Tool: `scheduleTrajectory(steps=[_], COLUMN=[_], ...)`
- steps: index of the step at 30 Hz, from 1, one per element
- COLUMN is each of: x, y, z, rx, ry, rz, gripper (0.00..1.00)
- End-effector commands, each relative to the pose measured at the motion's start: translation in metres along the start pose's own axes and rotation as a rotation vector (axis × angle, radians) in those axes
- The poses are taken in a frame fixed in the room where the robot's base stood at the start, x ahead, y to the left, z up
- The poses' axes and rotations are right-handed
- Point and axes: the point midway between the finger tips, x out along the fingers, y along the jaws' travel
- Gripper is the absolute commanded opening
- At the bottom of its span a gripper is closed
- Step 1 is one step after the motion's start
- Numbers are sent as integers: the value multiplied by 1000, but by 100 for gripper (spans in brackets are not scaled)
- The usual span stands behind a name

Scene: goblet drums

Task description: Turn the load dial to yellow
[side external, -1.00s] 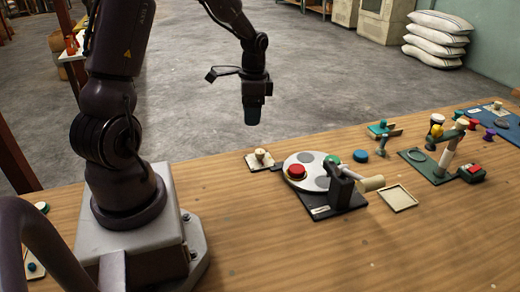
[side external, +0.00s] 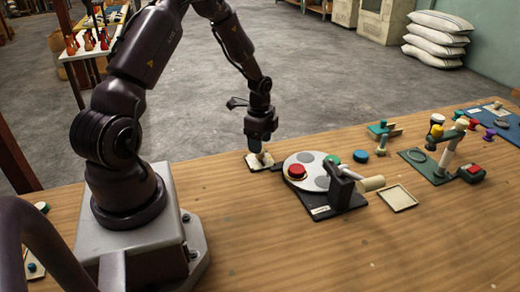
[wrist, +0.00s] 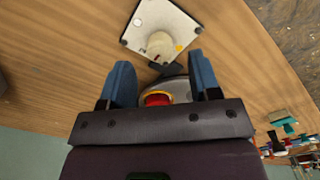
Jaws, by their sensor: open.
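The load dial is a cream round knob (wrist: 160,45) on a pale square plate (wrist: 165,15). A yellow mark shows on the plate to the right of the knob in the wrist view. A small dark mark shows at the knob's lower edge; I cannot tell which mark the dial points to. The plate (side external: 253,167) also shows in the side view, left of the round turntable. My gripper (side external: 255,150) is over the dial, pointing down. In the wrist view my gripper (wrist: 162,80) has its two blue fingers spread, with the knob just beyond the tips and nothing held.
A pale turntable (side external: 312,168) with a red button (side external: 297,171) and a green one stands close right of the dial, with a black bracket (side external: 342,185). A shallow tray (side external: 398,198) and green-based fixtures lie further right. The front table is clear.

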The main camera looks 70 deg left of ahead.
Motion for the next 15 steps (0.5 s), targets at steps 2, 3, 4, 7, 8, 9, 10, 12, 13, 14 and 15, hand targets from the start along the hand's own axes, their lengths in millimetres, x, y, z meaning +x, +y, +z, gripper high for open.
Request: scheduleTrajectory(steps=[2, 3, 4, 7, 8, 9, 10, 12, 13, 14, 15], x=[13, 18, 21, 28, 30, 31, 32, 32, 32, 32, 32], y=[1, 0, 0, 0, 0, 0, 0, 0, 0, 0, 0], z=[0, 0, 0, 0, 0, 0, 0, 0, 0, 0, 0], rx=[1, 1, 0, 0, 0, 0, 0, -1, -1, -1, -1], ry=[0, 0, 0, 0, 0, 0, 0, 0, 0, 0, 0], rz=[2, 2, 1, 0, 0, 0, 0, -1, -1, -1, -1], gripper=[57, 57, 57, 57, 57, 57, 57, 57, 57, 57, 57])
